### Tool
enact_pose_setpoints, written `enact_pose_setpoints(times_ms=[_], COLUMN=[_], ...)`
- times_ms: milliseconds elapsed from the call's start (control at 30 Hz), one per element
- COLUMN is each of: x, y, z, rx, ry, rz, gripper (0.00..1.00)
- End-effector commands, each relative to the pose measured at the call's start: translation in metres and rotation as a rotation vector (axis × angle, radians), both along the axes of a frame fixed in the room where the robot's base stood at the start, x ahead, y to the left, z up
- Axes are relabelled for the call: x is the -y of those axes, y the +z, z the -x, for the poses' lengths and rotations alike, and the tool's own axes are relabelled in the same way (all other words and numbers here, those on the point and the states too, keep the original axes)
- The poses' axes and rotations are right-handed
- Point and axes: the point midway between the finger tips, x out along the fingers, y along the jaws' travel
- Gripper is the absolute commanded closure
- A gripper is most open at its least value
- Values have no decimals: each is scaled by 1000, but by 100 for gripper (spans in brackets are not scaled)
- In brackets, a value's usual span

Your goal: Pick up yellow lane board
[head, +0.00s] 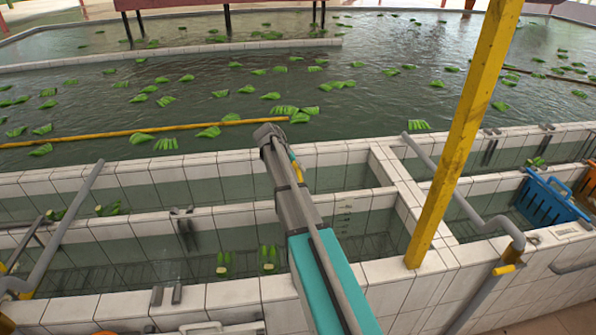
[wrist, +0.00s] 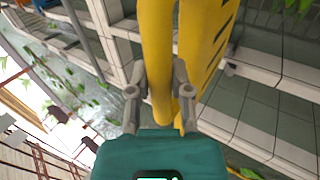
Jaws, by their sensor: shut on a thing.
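A long thin yellow lane board (head: 140,131) lies across the water at the left in the head view. Its right end reaches the far end of my arm. In the wrist view my gripper (wrist: 159,82) has its two grey fingers on either side of a yellow bar (wrist: 158,45), shut on it. The bar appears to be the lane board. A wider yellow piece with dark marks (wrist: 207,45) stands right beside it; I cannot tell whether it is part of the same board. In the head view my fingers are hidden at the arm's end.
A yellow post (head: 465,130) rises right of my arm. White tiled walls (head: 110,290) divide the water channels. Grey pipes (head: 70,220) cross the walls. A blue crate (head: 548,200) sits at the right. Several green banana clusters (head: 208,132) float in the open pool.

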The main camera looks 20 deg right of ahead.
Motion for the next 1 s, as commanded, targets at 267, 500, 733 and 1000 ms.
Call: enact_pose_setpoints(times_ms=[267,500,733,1000], x=[0,0,0,-2], y=[5,5,5,7], z=[0,0,0,7], rx=[0,0,0,0], ry=[0,0,0,0], rz=[1,1,1,1], gripper=[100,100,100,100])
